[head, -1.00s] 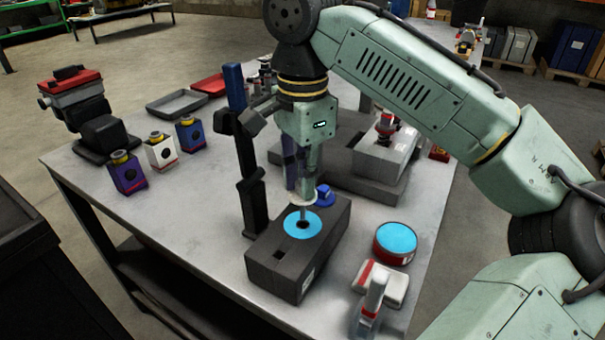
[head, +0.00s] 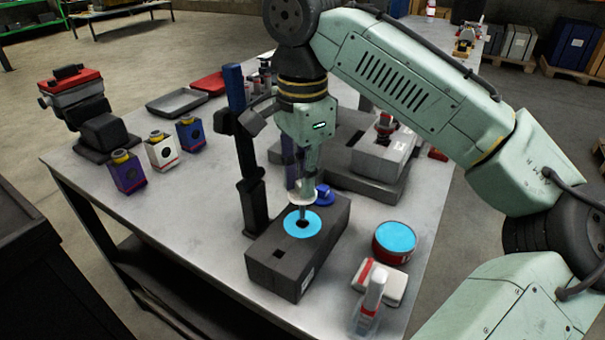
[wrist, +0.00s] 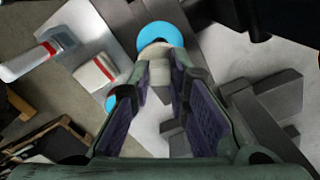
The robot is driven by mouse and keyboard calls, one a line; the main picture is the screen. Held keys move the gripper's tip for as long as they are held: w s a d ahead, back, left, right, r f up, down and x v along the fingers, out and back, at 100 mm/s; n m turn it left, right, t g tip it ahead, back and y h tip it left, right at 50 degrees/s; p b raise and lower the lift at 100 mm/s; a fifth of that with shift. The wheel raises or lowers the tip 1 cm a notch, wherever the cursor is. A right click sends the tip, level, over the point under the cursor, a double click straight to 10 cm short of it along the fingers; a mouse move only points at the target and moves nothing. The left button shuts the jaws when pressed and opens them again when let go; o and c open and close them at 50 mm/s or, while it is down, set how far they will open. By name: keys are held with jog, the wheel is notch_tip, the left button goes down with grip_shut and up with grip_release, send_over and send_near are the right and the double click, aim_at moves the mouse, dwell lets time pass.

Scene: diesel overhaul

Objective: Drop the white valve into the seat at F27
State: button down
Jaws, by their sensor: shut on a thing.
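My gripper (head: 303,183) points down over the dark grey block (head: 272,278) and is shut on the white valve (head: 302,197). The valve's pale disc is just below the fingertips, and its thin stem points down toward the dark hole inside a bright blue ring (head: 302,224) on the block's top. I cannot tell whether the stem tip has entered the hole. In the wrist view the white valve (wrist: 155,57) is between the finger ends and covers part of the blue ring (wrist: 160,32). No F27 label is readable.
A black post (head: 253,195) with a blue top stands close left of the gripper. A blue round part (head: 324,195) is behind the block. The table's left front is clear.

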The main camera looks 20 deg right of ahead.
aim_at(303, 218)
jog(key=shift+f, duration=0.25)
jog(key=shift+f, duration=0.35)
jog(key=shift+f+b, duration=0.35)
jog(key=shift+b, duration=0.05)
dwell(0.4)
jog(key=shift+f, duration=0.25)
jog(key=shift+f, duration=0.2)
dwell(0.3)
jog(key=shift+f+b, duration=0.3)
jog(key=shift+f, duration=0.05)
jog(key=shift+f, duration=0.25)
jog(key=shift+f, duration=0.4)
jog(key=shift+f+b, duration=0.3)
dwell(0.5)
